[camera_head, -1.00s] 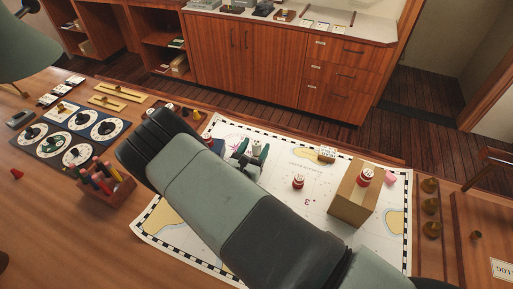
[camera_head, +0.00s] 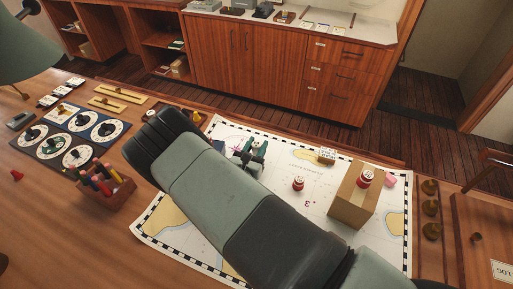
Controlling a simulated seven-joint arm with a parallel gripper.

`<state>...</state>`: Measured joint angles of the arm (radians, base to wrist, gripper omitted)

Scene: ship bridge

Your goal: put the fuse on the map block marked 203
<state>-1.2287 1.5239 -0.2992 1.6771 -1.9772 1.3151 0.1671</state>
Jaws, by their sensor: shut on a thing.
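A dark blue block (camera_head: 218,145) shows partly behind my arm, left of the gripper. I cannot read 203 on any block.
A cardboard box (camera_head: 345,205) with a red and white piece (camera_head: 365,177) on top stands at the chart's right. Another red and white piece (camera_head: 298,184) stands mid-chart. A pen box (camera_head: 108,192) and dial panel (camera_head: 72,137) are at left. Brass weights (camera_head: 431,209) line the right.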

